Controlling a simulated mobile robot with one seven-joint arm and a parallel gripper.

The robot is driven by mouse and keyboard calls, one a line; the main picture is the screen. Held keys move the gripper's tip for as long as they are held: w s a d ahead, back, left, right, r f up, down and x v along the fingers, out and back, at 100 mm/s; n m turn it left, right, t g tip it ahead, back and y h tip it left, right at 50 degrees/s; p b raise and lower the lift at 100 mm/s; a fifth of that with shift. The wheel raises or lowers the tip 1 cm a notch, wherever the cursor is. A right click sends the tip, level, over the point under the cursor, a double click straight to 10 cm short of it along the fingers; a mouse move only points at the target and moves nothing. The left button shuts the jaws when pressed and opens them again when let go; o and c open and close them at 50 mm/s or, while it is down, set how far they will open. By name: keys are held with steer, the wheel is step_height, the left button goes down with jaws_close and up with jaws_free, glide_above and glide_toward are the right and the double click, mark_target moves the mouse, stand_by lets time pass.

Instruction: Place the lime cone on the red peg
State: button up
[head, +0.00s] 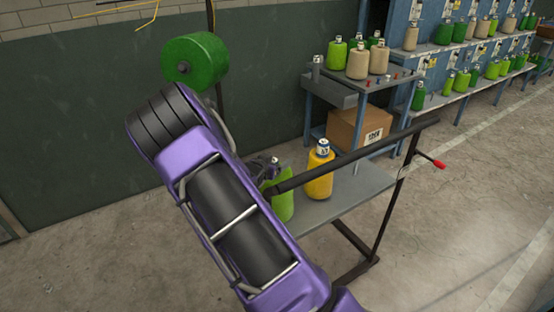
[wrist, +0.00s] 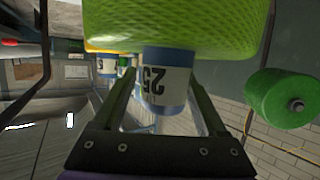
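A lime cone (head: 283,207) is at the left end of the low grey shelf, partly hidden by my arm. Whether its base touches the shelf I cannot tell. In the wrist view the lime cone (wrist: 175,25) fills the top, its labelled tube pointing toward me. My gripper (wrist: 164,78) has a finger on each side of the tube, and the fingertips appear to press on it. In the head view my gripper (head: 267,168) is at the cone's top. A red-ended peg (head: 439,164) sticks out at the right of the frame; red also shows in the wrist view (wrist: 9,42).
A yellow cone (head: 319,175) stands on the shelf (head: 345,199) beside the lime one. A dark bar (head: 360,153) crosses above the shelf. A cardboard box (head: 358,133) and racks of cones stand behind. A green drum (head: 194,61) is near the wall. The floor at right is clear.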

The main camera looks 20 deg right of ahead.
stand_by(0.3)
steer(key=v, duration=1.2)
steer(key=shift+p, duration=0.4)
